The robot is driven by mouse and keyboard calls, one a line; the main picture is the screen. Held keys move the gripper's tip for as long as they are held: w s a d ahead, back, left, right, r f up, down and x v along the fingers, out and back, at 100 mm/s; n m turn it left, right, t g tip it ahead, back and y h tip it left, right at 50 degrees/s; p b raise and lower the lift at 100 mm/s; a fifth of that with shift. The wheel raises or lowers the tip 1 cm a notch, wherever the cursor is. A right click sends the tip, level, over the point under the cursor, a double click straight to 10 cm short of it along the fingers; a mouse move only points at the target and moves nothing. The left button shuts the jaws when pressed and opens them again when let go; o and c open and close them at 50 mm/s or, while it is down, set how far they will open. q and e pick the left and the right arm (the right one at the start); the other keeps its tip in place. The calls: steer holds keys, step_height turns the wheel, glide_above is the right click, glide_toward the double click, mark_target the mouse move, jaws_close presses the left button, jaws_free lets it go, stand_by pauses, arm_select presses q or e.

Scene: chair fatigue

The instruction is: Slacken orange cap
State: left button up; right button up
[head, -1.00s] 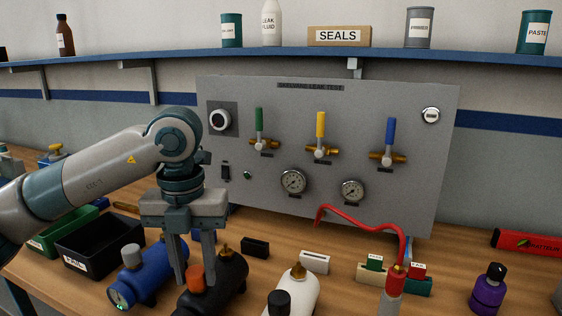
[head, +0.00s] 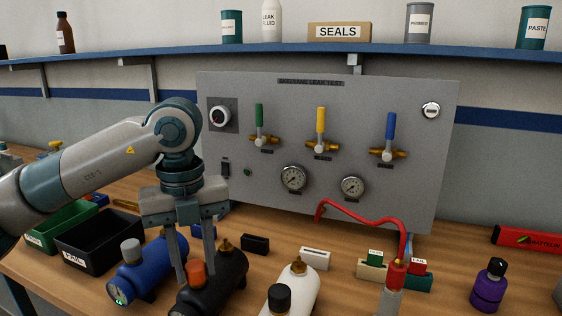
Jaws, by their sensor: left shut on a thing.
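The orange cap (head: 197,272) sits on top of a black cylinder (head: 212,294) lying on the bench at the lower left. My left gripper (head: 196,276) points down over it, one finger on each side of the cap, and is shut on it. The cap looks upright and seated on the cylinder; whether it has turned cannot be told. The same black cylinder has a brass fitting (head: 226,245) at its far end. My right gripper is not in view.
A blue cylinder (head: 150,272) with a grey cap lies just left, and a white cylinder (head: 296,286) with a black cap lies right. Black (head: 98,248) and green (head: 55,222) bins stand at left. A grey valve panel (head: 330,205) stands behind. A red hose (head: 365,221) hangs at right.

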arm_select(q)
steer(key=shift+f, duration=0.2)
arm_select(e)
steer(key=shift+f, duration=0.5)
